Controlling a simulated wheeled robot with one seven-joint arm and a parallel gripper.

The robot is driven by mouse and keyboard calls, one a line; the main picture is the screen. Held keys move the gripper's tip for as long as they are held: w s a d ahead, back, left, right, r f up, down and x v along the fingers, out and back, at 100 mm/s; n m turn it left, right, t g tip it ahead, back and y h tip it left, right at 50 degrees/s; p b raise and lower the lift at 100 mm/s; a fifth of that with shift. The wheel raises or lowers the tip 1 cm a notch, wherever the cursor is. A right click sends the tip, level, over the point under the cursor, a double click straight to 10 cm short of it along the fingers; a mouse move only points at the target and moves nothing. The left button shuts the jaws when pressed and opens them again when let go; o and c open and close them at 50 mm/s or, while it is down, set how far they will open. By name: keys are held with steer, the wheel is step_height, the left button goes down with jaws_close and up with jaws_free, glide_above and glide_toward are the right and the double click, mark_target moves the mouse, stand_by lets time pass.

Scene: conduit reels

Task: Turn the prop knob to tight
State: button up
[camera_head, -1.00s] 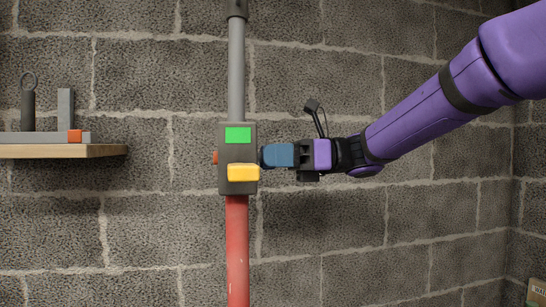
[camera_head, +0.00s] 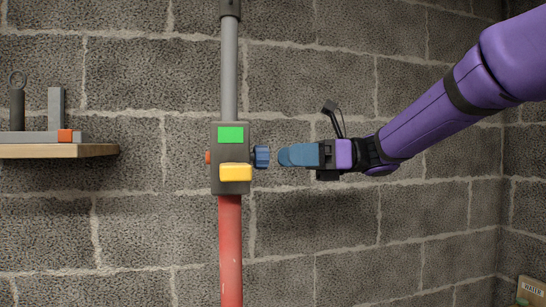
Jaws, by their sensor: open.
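The prop is a vertical pole with a dark block (camera_head: 215,165) at mid-height, a grey upper tube (camera_head: 229,75) and a red lower tube (camera_head: 230,250). The block carries a green panel (camera_head: 231,135) and a yellow lever (camera_head: 236,172).
A wooden shelf (camera_head: 60,151) at the left holds a grey bracket with an orange end (camera_head: 65,135) and a dark ringed object (camera_head: 17,105). A block wall stands behind. A box (camera_head: 530,291) shows at the lower right.

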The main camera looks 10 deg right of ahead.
steer(key=shift+d, duration=2.8)
